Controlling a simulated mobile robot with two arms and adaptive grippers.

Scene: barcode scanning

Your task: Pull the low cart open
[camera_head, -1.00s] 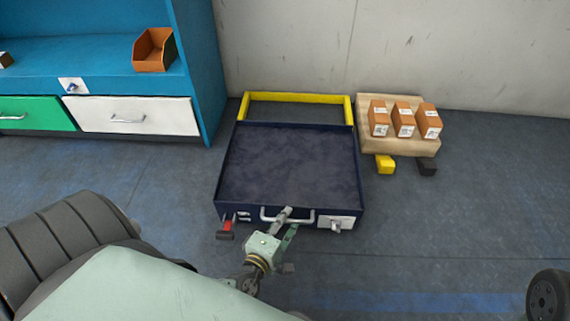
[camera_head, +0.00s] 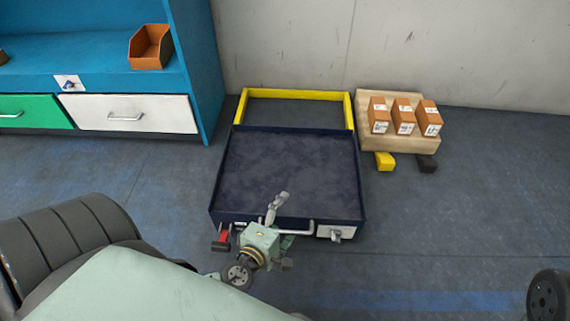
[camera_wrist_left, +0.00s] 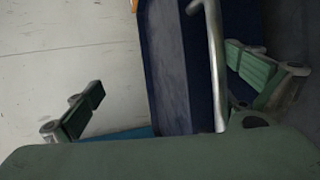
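The low cart is a dark blue tray (camera_head: 290,165) on the floor, its back edge apart from a yellow frame (camera_head: 297,94) behind it. Its silver bar handle (camera_head: 302,230) is on the front face; the bar also shows in the left wrist view (camera_wrist_left: 215,65). My left gripper (camera_head: 281,222) is at the front of the cart, over the left part of the handle. In the left wrist view the fingers (camera_wrist_left: 168,88) are wide apart, with the bar between them, nearer the right finger. Part of the handle is hidden by the gripper. My right gripper is not in view.
A red latch (camera_head: 221,238) and a white plate (camera_head: 336,232) are on the cart's front. A wooden pallet (camera_head: 372,138) with three orange boxes stands right of it. A blue bench with a white drawer (camera_head: 150,114) stands left.

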